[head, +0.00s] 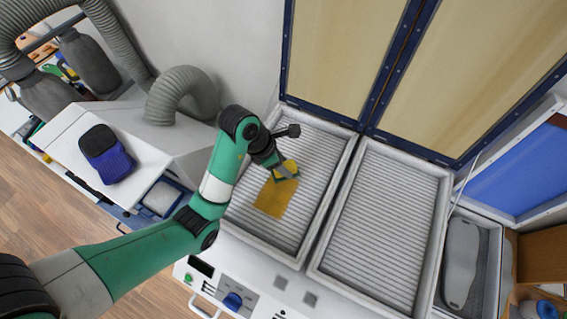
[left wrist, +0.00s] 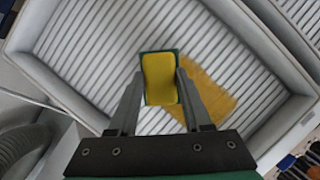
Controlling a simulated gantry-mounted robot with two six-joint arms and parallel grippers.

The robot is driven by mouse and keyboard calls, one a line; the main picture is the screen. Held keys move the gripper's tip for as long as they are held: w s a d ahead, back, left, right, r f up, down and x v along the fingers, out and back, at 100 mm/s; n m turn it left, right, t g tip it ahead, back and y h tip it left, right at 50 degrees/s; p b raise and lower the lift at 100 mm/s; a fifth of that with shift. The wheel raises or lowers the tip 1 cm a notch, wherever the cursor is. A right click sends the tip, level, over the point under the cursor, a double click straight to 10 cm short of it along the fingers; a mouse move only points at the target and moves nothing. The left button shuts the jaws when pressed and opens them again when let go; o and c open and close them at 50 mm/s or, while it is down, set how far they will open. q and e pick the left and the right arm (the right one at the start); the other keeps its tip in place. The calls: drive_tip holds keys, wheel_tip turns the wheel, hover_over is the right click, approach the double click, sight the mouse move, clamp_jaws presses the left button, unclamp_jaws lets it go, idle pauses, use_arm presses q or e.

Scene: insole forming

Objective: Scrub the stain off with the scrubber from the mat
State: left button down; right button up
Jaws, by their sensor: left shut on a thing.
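The scrubber (head: 289,166), yellow with a green edge, is held between the fingers of my left gripper (head: 284,171). In the left wrist view the fingers of my left gripper (left wrist: 160,88) close on both sides of the scrubber (left wrist: 160,72). A flat amber-brown patch, which looks like the stain (head: 272,201), lies on the ribbed surface of the left tray (head: 309,138). In the left wrist view the stain (left wrist: 213,95) shows just right of the scrubber, partly behind a finger. I cannot tell whether the scrubber touches the surface. My right gripper is not in view.
A second ribbed tray (head: 385,220) lies to the right, empty. Tall blue-framed panels (head: 335,50) stand behind the trays. A grey insole-shaped piece (head: 461,262) lies in a bin at the far right. A blue and black item (head: 108,158) rests on the white cabinet at left.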

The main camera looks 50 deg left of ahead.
sight(281, 179)
use_arm(q)
drive_tip(key=shift+f+b, duration=0.95)
drive_tip(key=shift+f, duration=0.1)
drive_tip(key=shift+s+d+r+p, duration=0.2)
drive_tip(key=shift+s+p, duration=0.1)
drive_tip(key=shift+p, duration=0.1)
drive_tip(key=shift+s+d+p, duration=0.2)
drive_tip(key=shift+s+p, duration=0.2)
drive_tip(key=shift+s, duration=0.15)
drive_tip(key=shift+s+d+p, duration=0.15)
drive_tip(key=shift+s+p, duration=0.2)
drive_tip(key=shift+s, duration=0.3)
drive_tip(key=shift+s+d+p, duration=0.2)
drive_tip(key=shift+s, duration=0.25)
drive_tip(key=shift+s+d+p, duration=0.2)
drive_tip(key=shift+s, duration=0.25)
drive_tip(key=shift+s+d+f, duration=0.2)
drive_tip(key=shift+s+d, duration=0.05)
drive_tip(key=shift+s, duration=0.35)
